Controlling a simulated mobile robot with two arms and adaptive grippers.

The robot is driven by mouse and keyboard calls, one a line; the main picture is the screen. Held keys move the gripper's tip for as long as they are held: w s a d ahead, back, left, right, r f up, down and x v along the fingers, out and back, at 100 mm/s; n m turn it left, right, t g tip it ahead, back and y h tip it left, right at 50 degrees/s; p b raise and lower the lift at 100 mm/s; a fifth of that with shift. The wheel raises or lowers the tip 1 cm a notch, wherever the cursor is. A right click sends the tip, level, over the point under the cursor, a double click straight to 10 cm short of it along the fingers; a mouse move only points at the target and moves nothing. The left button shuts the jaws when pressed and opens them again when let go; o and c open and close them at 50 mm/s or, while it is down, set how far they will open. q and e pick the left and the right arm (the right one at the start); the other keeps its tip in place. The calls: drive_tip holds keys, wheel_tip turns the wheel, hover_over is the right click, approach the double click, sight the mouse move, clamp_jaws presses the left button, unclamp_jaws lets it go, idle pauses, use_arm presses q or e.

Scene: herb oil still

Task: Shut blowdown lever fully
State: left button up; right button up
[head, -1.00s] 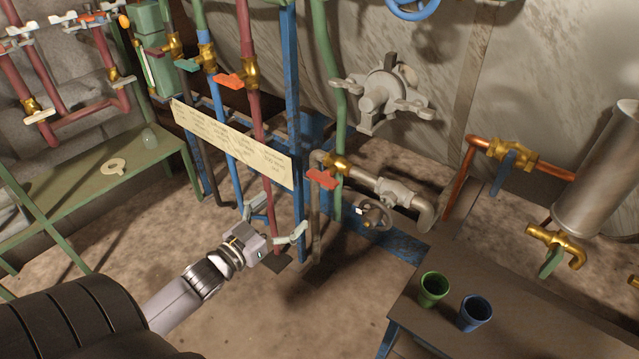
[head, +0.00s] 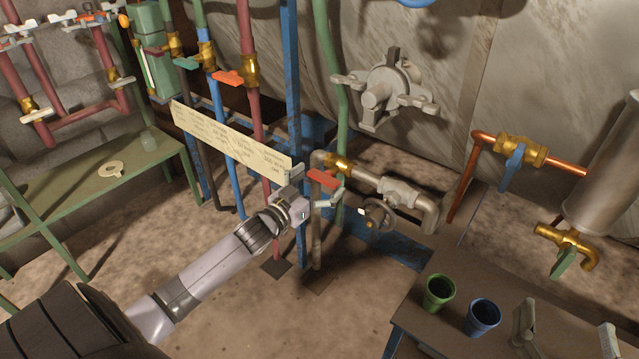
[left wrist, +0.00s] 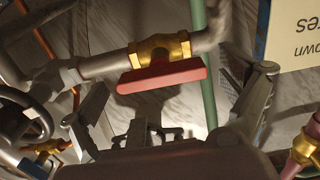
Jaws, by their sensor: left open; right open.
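The red lever (head: 322,179) sits on a brass valve (head: 340,166) in the grey pipe, in the middle of the head view. It lies roughly along the pipe. In the left wrist view the red lever (left wrist: 162,77) is ahead, between my two spread fingers, with the brass valve (left wrist: 160,50) behind it. My left gripper (head: 316,187) is open around the lever's position, with no clear contact visible. My right gripper (head: 567,335) shows only as two spread grey fingers at the bottom right, open and empty.
A paper label strip (head: 230,140) hangs just left of the lever. A round handwheel (head: 376,213) is close on the right. A blue post (head: 291,90) and green pipe (head: 328,80) stand behind. Green (head: 439,292) and blue (head: 482,316) cups stand on the dark table.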

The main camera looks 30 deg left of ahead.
use_arm(q)
drive_tip(key=shift+c, duration=0.4)
drive_tip(key=c, duration=1.1)
